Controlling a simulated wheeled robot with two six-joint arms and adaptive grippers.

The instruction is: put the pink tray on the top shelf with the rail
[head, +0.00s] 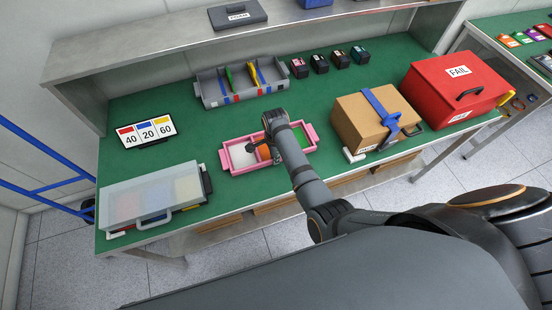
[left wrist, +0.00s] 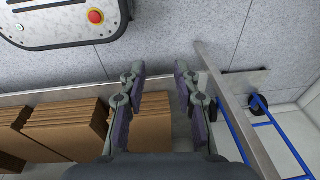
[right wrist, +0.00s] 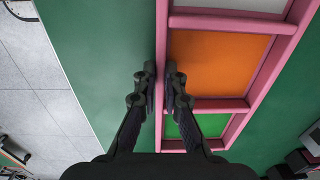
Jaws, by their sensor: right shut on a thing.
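The pink tray (head: 233,172) lies on the green worktop near its front edge. It has white, orange and green compartments; its pink wall also shows in the right wrist view (right wrist: 225,104). My right gripper (right wrist: 161,78) is shut on the tray's long wall, beside the orange compartment. In the head view my right wrist and arm hide part of the tray's middle. The grey raised shelf (head: 150,46) runs along the back above the worktop; I cannot make out a rail on it. My left gripper (left wrist: 160,72) is open and empty, low by stacked cardboard.
A grey divided bin (head: 215,95) and several small dark boxes stand behind the tray. A cardboard box (head: 355,120) and a red FAIL case (head: 450,85) are to its right. A number sign (head: 147,131) and a clear-lidded case (head: 150,197) are left. A dark case (head: 237,16) sits on the shelf.

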